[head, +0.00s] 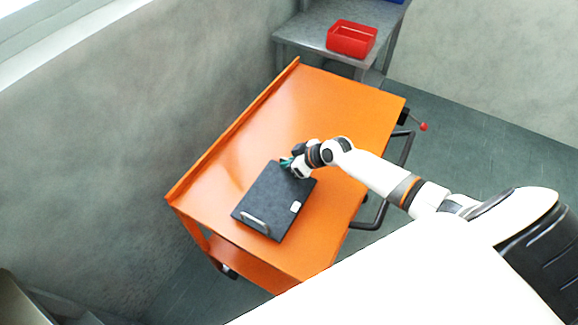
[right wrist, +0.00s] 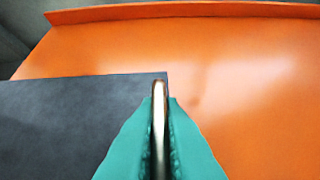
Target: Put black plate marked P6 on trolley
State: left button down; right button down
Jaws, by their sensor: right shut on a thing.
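The black plate (head: 268,196) lies flat on, or just over, the orange top of the trolley (head: 310,105); I cannot tell if it touches. It has a metal handle at its near end and a small white label, whose marking is too small to read. My right gripper (head: 287,163) is at the plate's far end, shut on a metal handle. In the right wrist view the teal fingers (right wrist: 160,135) close around this upright metal bar, with the dark plate (right wrist: 75,120) to the left and the orange trolley top (right wrist: 240,70) beyond. My left gripper is not in view.
A red bin (head: 352,38) stands on a grey metal table (head: 308,30) behind the trolley. The trolley has a raised edge along the wall side and a dark push handle (head: 385,205) on the right. The trolley top behind the plate is clear.

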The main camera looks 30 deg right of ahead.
aim_at(312, 179)
jog(key=shift+f, duration=1.35)
jog(key=c, duration=1.6)
grip_release()
jog(key=shift+f, duration=0.1)
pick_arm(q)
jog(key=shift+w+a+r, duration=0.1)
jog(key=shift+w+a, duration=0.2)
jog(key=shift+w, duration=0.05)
pick_arm(e)
jog(key=shift+o, duration=0.2)
jog(key=shift+s+d, duration=0.1)
jog(key=shift+s, duration=0.05)
jog(key=v, duration=1)
jog(key=shift+s+d+b, duration=0.1)
jog(key=shift+b, duration=0.3)
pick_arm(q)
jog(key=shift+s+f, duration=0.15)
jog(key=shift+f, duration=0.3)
pick_arm(e)
jog(key=shift+s+d+r, duration=0.2)
jog(key=shift+s+r, duration=0.2)
jog(key=shift+r, duration=0.4)
